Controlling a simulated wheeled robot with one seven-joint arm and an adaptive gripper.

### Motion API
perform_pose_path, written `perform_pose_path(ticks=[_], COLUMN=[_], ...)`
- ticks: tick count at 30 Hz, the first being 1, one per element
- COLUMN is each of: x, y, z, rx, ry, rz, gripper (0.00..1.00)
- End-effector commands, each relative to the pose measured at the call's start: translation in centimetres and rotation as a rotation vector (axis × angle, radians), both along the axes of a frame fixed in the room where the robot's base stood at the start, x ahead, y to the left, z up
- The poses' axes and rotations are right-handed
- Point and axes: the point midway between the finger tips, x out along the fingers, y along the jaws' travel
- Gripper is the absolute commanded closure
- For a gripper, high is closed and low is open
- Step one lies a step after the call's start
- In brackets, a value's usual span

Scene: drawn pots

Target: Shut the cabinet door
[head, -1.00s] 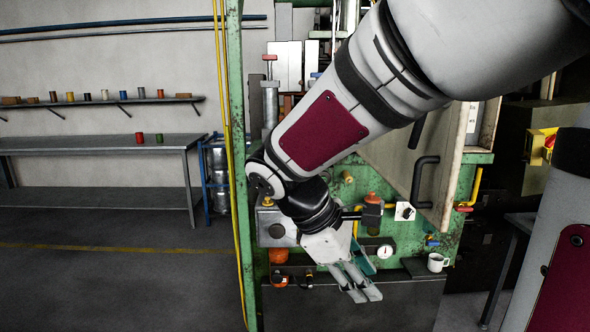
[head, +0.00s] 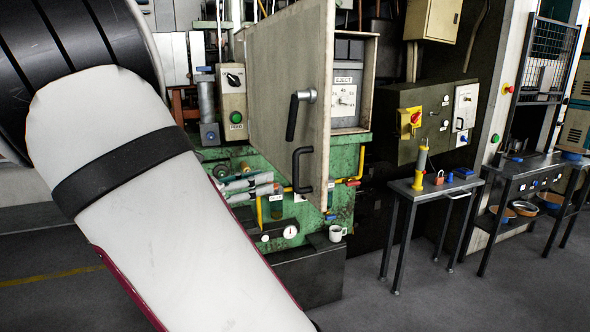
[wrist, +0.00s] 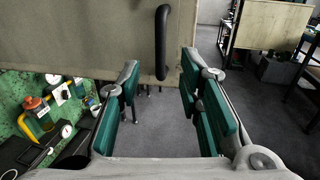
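The cabinet door (head: 270,75) is a beige panel standing wide open, its outer face turned to the left in the head view. It carries a black lever (head: 292,116) and a black D-shaped handle (head: 297,170). The cabinet (head: 352,118) shows behind it, with a dial plate inside. My gripper (head: 271,184) is on the outer-face side, low, left of the D-shaped handle. In the wrist view my gripper (wrist: 160,65) is open and empty, and the door (wrist: 80,35) spans the upper left. The handle (wrist: 162,42) appears ahead, between the fingertips; contact cannot be told.
A green machine bench (head: 345,200) with valves, a gauge (head: 290,232) and a white mug (head: 337,233) lies below the door. A small side table (head: 435,187) with a yellow tool stands to the right. The floor (head: 400,310) in front is clear.

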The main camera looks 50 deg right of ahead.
Motion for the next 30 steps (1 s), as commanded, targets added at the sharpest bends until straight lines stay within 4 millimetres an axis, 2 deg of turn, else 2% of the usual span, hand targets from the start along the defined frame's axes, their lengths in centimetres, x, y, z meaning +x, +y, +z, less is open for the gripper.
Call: perform_pose_path(ticks=[1,9,15,21,29,30], x=[-0.6,-2.2,-3.0,-3.3,-3.3,-3.3], y=[-1.1,-6.0,-8.7,-9.7,-9.8,-9.8], z=[0.1,0.0,0.0,-0.1,-0.1,-0.1], rx=[-0.001,0.0,0.002,0.002,0.002,0.002], ry=[0.0,0.001,-0.001,-0.001,-0.001,-0.001], rz=[-0.006,-0.004,-0.004,-0.002,-0.001,-0.001], gripper=[0.67,0.67,0.67,0.67,0.67,0.74])
